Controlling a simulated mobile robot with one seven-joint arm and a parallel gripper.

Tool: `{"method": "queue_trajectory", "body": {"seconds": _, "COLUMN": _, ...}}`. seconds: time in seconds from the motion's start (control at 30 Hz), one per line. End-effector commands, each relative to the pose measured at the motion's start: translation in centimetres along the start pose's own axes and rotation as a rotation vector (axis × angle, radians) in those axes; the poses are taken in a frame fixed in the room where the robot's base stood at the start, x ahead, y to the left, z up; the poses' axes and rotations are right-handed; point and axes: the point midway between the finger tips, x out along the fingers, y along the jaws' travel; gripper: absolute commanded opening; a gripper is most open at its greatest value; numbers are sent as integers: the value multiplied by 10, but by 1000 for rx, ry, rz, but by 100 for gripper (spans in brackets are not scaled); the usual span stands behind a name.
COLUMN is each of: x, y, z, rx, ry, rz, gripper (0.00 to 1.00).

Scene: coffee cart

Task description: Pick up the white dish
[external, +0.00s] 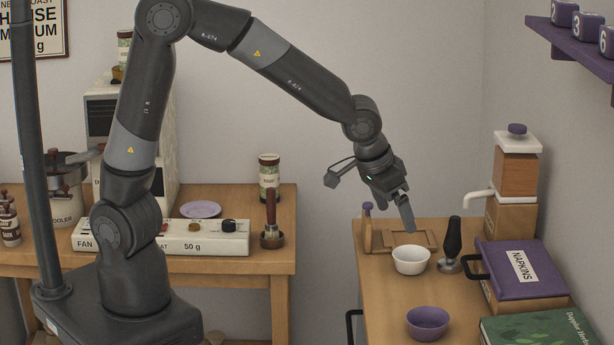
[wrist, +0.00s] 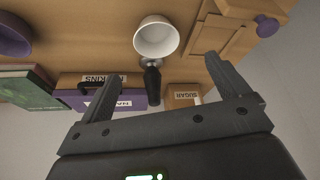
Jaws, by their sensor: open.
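The white dish is a small round bowl (external: 411,260) on the wooden cart top at the right. It is upright and looks empty. It also shows in the wrist view (wrist: 157,38) at the top middle, beyond the finger tips. My gripper (external: 407,222) is above the bowl, pointing down, with a gap between them. In the wrist view its two fingers (wrist: 165,75) are spread apart with nothing held between them.
A black-handled tamper (external: 452,245) stands close to the bowl's right. A wooden tray (external: 400,237) lies behind it. A purple bowl (external: 428,322) is nearer the front. A napkin box (external: 520,270) and a green book (external: 540,330) are at the right.

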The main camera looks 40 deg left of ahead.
Motion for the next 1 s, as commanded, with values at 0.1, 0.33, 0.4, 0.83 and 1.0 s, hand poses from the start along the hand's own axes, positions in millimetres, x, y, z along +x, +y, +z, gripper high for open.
{"method": "queue_trajectory", "body": {"seconds": 0.1, "x": 14, "y": 0, "z": 4, "rx": 0, "ry": 0, "rz": -1, "gripper": 93}}
{"method": "queue_trajectory", "body": {"seconds": 0.33, "x": 44, "y": 0, "z": 4, "rx": -1, "ry": -1, "rz": -2, "gripper": 93}}
{"method": "queue_trajectory", "body": {"seconds": 0.4, "x": 53, "y": 0, "z": 4, "rx": -1, "ry": 0, "rz": -2, "gripper": 93}}
{"method": "queue_trajectory", "body": {"seconds": 0.83, "x": 88, "y": 4, "z": 1, "rx": 1, "ry": 0, "rz": -2, "gripper": 93}}
{"method": "queue_trajectory", "body": {"seconds": 1.0, "x": 109, "y": 6, "z": 0, "rx": -1, "ry": 1, "rz": -1, "gripper": 93}}
